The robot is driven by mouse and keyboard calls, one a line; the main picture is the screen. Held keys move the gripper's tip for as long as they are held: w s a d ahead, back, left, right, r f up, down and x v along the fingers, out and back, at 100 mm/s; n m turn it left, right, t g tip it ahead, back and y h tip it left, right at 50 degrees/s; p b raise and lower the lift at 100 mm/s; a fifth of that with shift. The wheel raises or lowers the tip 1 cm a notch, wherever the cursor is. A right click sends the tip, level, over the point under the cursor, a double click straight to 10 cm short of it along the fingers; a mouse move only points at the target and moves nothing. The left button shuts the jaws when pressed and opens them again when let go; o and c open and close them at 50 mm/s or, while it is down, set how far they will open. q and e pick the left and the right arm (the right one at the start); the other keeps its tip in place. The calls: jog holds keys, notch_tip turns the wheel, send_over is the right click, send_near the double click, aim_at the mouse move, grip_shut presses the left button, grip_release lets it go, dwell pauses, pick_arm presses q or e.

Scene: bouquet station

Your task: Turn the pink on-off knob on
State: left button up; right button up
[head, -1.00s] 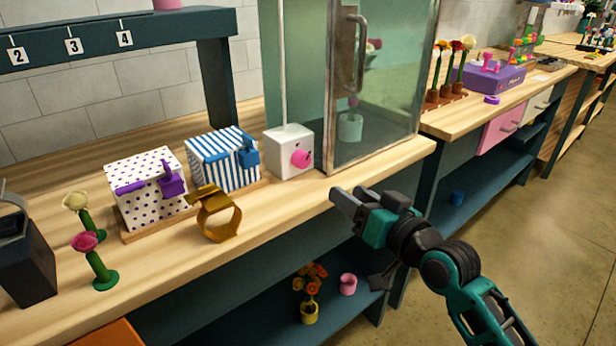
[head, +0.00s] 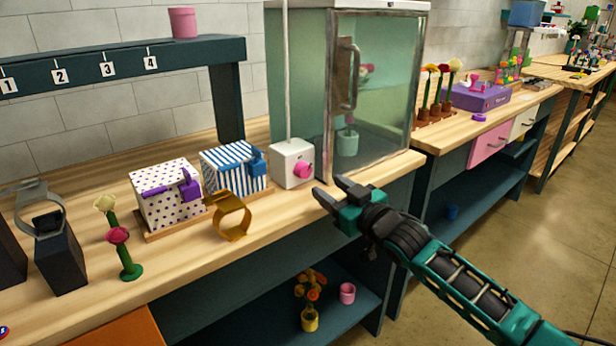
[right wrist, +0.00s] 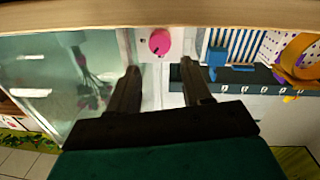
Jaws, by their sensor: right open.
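The pink knob (head: 303,170) sits on the front of a small white box (head: 287,158) on the wooden bench, beside the glass cabinet. In the right wrist view the knob (right wrist: 160,42) shows upside down, ahead of and between my fingers. My right gripper (head: 331,190) is open and empty, just in front of the bench edge, below and to the right of the knob and apart from it. It also shows in the right wrist view (right wrist: 158,88) with its two fingers spread. My left gripper is not seen.
The glass cabinet (head: 375,110) with a metal handle stands right of the white box. A blue-striped box (head: 233,172), a purple-dotted box (head: 165,205) and a golden ring stand (head: 232,216) are to its left. Open floor lies at the right.

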aim_at(306, 172)
jog(key=b+x, duration=0.1)
jog(key=x, duration=0.6)
jog(key=shift+a, duration=0.1)
jog(key=shift+w+a, duration=0.2)
jog(key=shift+w, duration=0.2)
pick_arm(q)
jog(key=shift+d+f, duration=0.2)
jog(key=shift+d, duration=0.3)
pick_arm(e)
jog(key=shift+w, duration=0.1)
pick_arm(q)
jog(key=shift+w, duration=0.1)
pick_arm(e)
jog(key=c, duration=0.8)
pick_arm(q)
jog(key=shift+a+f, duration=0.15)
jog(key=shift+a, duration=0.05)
pick_arm(e)
jog(key=shift+o, duration=0.2)
